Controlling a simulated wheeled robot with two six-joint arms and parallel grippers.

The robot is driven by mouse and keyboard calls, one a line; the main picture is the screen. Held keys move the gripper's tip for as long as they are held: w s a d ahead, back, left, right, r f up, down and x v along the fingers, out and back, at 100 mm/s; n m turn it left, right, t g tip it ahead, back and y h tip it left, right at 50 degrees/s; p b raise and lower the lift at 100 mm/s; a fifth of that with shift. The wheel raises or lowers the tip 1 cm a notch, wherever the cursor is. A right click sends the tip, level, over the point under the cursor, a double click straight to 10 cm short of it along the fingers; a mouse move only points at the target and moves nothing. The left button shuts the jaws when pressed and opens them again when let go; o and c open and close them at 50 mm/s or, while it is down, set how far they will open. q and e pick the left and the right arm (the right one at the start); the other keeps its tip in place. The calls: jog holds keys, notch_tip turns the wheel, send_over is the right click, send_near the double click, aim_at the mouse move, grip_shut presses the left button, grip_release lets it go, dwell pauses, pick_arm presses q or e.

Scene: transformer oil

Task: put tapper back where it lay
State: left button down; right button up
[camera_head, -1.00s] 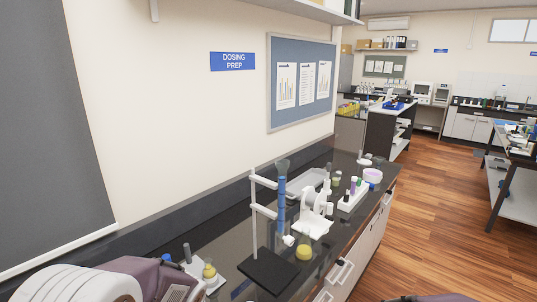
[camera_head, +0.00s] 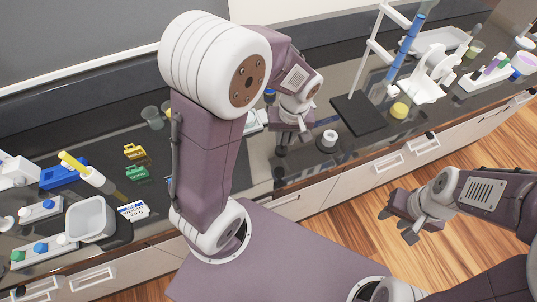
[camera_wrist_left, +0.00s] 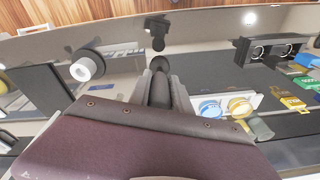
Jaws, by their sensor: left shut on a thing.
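My left gripper (camera_head: 283,137) is over the dark counter, just right of a white rack (camera_head: 256,121). It is shut on the tapper, a dark, round-ended piece that shows between the fingers in the left wrist view (camera_wrist_left: 159,66). In the head view the tapper is small and mostly hidden by the gripper. A dark shape below it on the glossy counter looks like a reflection; I cannot tell the exact gap. The rack also shows in the left wrist view, with a blue cap (camera_wrist_left: 210,108) and a yellow cap (camera_wrist_left: 240,106). My right gripper (camera_head: 398,225) is open and empty, off the counter's front.
A white ring-shaped item (camera_head: 329,138) stands right of my left gripper. Beyond are a black stand base (camera_head: 358,114) and a yellow-topped jar (camera_head: 400,109). Green (camera_head: 136,173) and yellow (camera_head: 134,151) tags and a grey tub (camera_head: 90,218) lie left. Counter before the ring is narrow.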

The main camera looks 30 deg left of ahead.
pick_arm(q)
jog(key=d+r+n+p, duration=0.1)
jog(key=d+r+p, duration=0.1)
jog(key=d+r, duration=0.35)
jog(key=a+f+g+h+p, duration=0.1)
jog(key=a+f+p, duration=0.1)
jog(key=a+f, duration=0.9)
jog(key=shift+f, duration=0.5)
jog(key=c, duration=1.2)
grip_release()
jog(key=shift+s+r, duration=0.1)
